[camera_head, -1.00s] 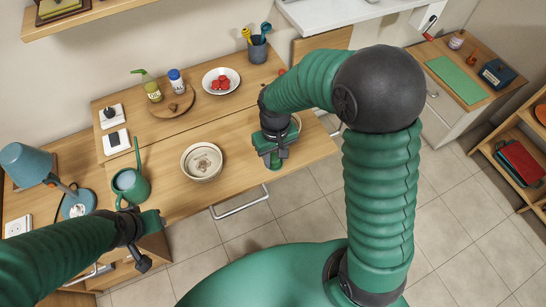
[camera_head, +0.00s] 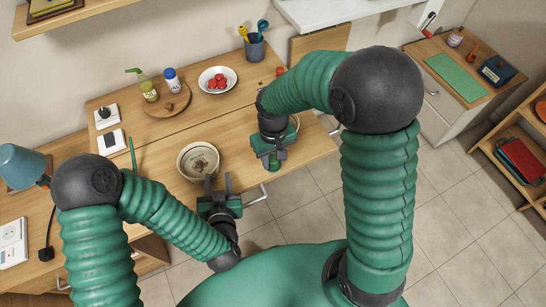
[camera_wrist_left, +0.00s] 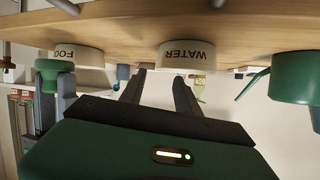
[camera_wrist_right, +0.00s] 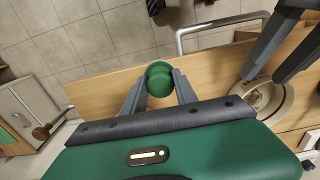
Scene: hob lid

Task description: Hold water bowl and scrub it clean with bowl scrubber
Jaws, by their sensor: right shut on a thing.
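The water bowl (camera_head: 197,158), pale with a brown pattern inside, sits upright on the wooden table; the left wrist view shows its WATER lettering upside down (camera_wrist_left: 187,55). My left gripper (camera_head: 219,184) is open and empty at the bowl's near side, fingers pointing towards it; contact cannot be told. My right gripper (camera_head: 272,155) is shut on the green bowl scrubber (camera_wrist_right: 160,80), right of the water bowl near the table's front edge. The scrubber also shows in the left wrist view (camera_wrist_left: 54,67).
The food bowl (camera_wrist_left: 79,54) stands behind my right gripper, mostly hidden in the head view. A white bowl with red items (camera_head: 206,84), bottles on a round board (camera_head: 171,105) and a utensil cup (camera_head: 255,46) stand further back. My left arm hides most of the watering can (camera_wrist_left: 290,78).

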